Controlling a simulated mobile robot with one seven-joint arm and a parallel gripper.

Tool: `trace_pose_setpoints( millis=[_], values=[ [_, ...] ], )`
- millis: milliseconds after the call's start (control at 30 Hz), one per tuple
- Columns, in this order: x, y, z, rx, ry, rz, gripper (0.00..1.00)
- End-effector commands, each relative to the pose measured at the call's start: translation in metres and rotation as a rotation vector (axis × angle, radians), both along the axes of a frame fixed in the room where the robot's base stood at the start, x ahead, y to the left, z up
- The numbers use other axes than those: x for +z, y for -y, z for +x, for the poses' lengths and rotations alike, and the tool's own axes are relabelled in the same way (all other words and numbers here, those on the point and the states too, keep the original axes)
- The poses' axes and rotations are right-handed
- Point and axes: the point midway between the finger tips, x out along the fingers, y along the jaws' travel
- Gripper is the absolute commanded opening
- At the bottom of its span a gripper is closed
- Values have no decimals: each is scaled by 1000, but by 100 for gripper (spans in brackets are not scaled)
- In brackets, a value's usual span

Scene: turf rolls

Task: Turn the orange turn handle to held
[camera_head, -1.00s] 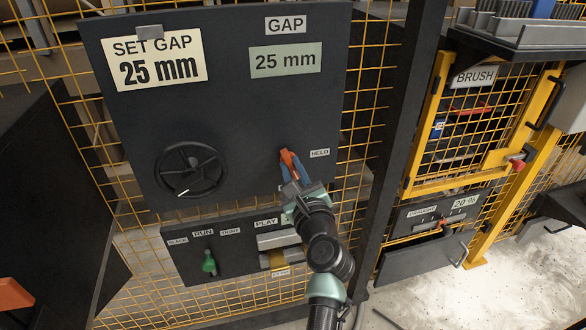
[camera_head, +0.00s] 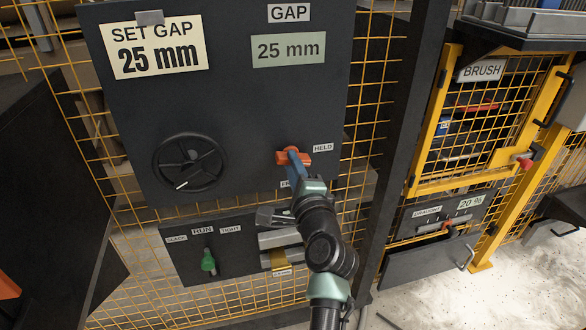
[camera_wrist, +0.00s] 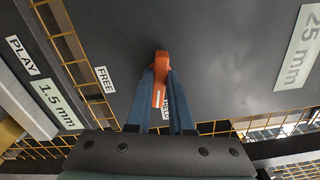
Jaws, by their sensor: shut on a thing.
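The orange turn handle (camera_head: 305,158) is on the dark gap panel (camera_head: 245,110). It now lies roughly level in the head view, its right end toward the HELD label (camera_head: 323,147). My gripper (camera_head: 293,154) has its blue fingers shut on the handle, and they hide its middle. In the wrist view the fingers (camera_wrist: 161,78) close on both sides of the handle (camera_wrist: 160,62). A white line on the handle points at the HELD label (camera_wrist: 167,106), which is partly hidden between the fingers. The FREE label (camera_wrist: 105,80) is to the left there.
A black handwheel (camera_head: 190,162) is left of the handle. Below are a green lever (camera_head: 208,262) and a PLAY display, which shows 1.5 mm (camera_wrist: 56,106) in the wrist view. Yellow mesh (camera_head: 368,110) and a dark post (camera_head: 398,130) stand to the right.

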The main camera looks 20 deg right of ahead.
Motion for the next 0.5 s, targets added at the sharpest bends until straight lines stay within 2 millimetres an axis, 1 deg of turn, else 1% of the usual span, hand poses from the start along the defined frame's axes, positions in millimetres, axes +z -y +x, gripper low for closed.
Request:
trace_pose_setpoints(
  millis=[33,200,500],
  values=[
    [-2,0,0,0,0,-36,0],
    [-3,0,0,0,-1,-143,0],
    [-2,0,0,0,-1,-247,0]
  ],
)
